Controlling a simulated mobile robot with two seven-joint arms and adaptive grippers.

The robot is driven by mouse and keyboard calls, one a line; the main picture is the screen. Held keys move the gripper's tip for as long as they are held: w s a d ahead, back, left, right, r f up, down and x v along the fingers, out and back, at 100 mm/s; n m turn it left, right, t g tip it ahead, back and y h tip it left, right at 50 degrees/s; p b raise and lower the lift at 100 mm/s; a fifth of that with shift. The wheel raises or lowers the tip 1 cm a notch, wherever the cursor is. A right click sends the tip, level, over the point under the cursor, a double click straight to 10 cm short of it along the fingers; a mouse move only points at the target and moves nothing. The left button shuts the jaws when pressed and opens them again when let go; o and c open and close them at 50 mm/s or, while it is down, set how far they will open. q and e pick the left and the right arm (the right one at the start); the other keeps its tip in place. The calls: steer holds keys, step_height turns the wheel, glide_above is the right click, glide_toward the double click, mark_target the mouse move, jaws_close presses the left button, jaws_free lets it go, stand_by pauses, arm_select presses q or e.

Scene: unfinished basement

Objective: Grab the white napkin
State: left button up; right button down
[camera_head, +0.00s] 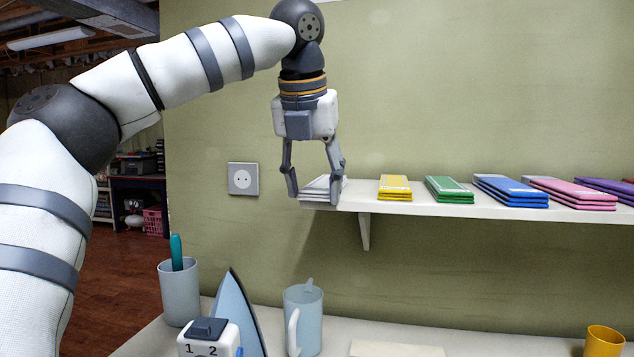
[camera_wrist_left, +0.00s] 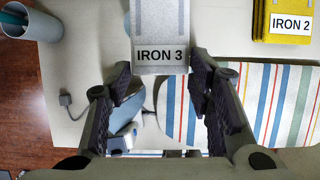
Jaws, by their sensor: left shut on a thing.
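The white napkin (camera_head: 320,184) is a folded stack at the left end of the wall shelf (camera_head: 410,206). My left gripper (camera_head: 314,194) points down from above, one finger on each side of the napkin, and is shut on it. In the left wrist view the napkin (camera_wrist_left: 160,22) is pale, with a label reading "IRON 3" at its near end between the fingers of my left gripper (camera_wrist_left: 161,76). I cannot tell whether the napkin is clear of the shelf. My right gripper is not in view.
A yellow napkin stack (camera_head: 395,187), a green one (camera_head: 448,189) and a blue one (camera_head: 510,190) lie rightward along the shelf. Below, the table holds a pen cup (camera_head: 180,295), a blue iron (camera_head: 236,310), a mug (camera_head: 304,320) and a yellow cup (camera_head: 604,341).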

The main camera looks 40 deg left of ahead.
arm_select(q)
steer(key=shift+s+a, duration=0.15)
steer(key=shift+s, duration=0.3)
steer(key=o, duration=1.2)
steer(key=shift+w, duration=0.1)
steer(key=v, duration=1.2)
steer(key=shift+o, duration=0.2)
